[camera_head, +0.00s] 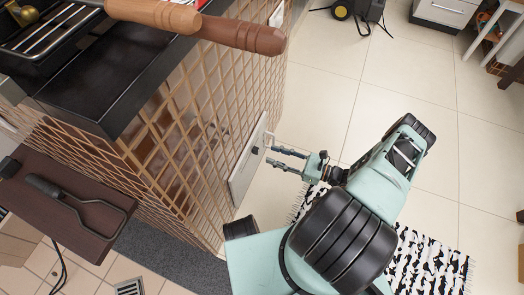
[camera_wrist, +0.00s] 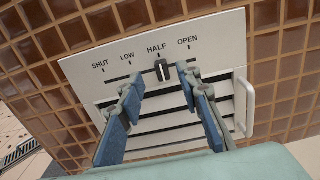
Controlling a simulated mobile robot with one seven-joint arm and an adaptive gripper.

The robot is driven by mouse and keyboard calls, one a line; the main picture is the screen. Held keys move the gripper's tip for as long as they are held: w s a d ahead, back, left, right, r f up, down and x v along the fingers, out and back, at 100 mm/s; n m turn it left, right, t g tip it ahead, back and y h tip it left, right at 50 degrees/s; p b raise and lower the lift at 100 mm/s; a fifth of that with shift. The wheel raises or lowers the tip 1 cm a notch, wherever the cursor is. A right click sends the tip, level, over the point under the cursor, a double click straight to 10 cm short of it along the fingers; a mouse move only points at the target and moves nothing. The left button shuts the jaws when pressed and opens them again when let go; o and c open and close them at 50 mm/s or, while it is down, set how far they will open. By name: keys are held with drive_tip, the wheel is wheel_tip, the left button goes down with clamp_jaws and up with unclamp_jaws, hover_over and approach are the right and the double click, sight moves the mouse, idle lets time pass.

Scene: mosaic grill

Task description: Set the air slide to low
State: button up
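The air slide is a small black knob (camera_wrist: 162,70) on a pale panel (camera_wrist: 88,68) set in the brown tiled wall. The labels SHUT, LOW, HALF and OPEN run left to right above its slot. The knob stands under HALF. My gripper (camera_wrist: 158,78) is open, with one blue-grey finger on each side of the knob and visible gaps between. In the head view, my gripper (camera_head: 269,156) reaches to the panel (camera_head: 244,173) on the side of the tiled grill. Whether the fingertips touch the panel, I cannot tell.
A pale handle (camera_wrist: 245,108) sticks out at the panel's right, near my right finger. Dark horizontal slots lie below the knob. In the head view, wooden handles (camera_head: 240,36) overhang the black counter edge. A patterned rug (camera_head: 428,262) lies on the open tiled floor.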

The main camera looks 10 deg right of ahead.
sight(258, 150)
drive_tip(key=shift+b+x, duration=0.3)
drive_tip(key=shift+x, duration=2.4)
clamp_jaws()
drive_tip(key=shift+s, duration=0.1)
